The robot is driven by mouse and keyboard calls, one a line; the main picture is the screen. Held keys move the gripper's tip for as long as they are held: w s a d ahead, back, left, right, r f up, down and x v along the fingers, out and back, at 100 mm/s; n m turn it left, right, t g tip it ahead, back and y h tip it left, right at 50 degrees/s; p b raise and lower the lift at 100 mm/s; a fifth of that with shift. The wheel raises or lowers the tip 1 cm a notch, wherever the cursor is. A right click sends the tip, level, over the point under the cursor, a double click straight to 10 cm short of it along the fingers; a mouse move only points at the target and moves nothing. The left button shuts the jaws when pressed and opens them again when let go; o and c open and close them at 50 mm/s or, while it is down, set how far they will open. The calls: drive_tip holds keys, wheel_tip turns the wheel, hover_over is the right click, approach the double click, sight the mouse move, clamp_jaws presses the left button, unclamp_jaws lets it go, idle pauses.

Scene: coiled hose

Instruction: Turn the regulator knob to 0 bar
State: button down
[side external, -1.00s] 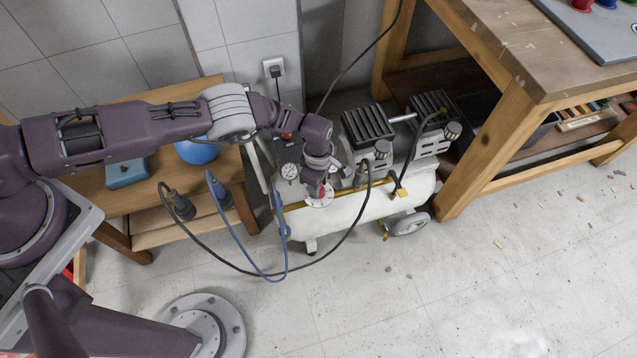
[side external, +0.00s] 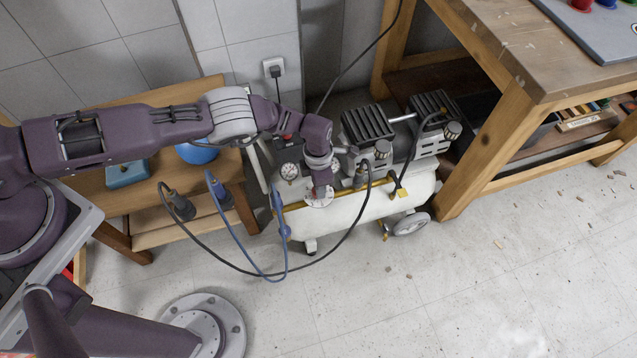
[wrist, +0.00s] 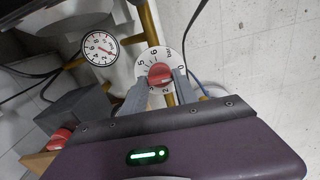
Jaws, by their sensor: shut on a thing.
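The regulator knob is red (wrist: 160,74) and sits in the middle of a white numbered dial (wrist: 152,56) in the wrist view. My gripper (wrist: 160,82) is shut on the knob, with a grey finger on either side of it. In the side view my gripper (side external: 322,190) points down at the white dial (side external: 319,201), and it hides the knob there. The exact dial setting is too small to read surely.
A black hose (side external: 330,249) and a blue hose (side external: 240,240) hang in loops in front of the compressor. A wooden bench (side external: 150,237) is at left, and a wooden workbench (side external: 480,130) at right.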

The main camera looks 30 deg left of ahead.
drive_tip(key=shift+n, duration=0.3)
drive_tip(key=c, duration=1)
unclamp_jaws()
drive_tip(key=shift+o, duration=0.2)
wheel_tip(320, 180, up, 7)
drive_tip(key=shift+r, duration=0.1)
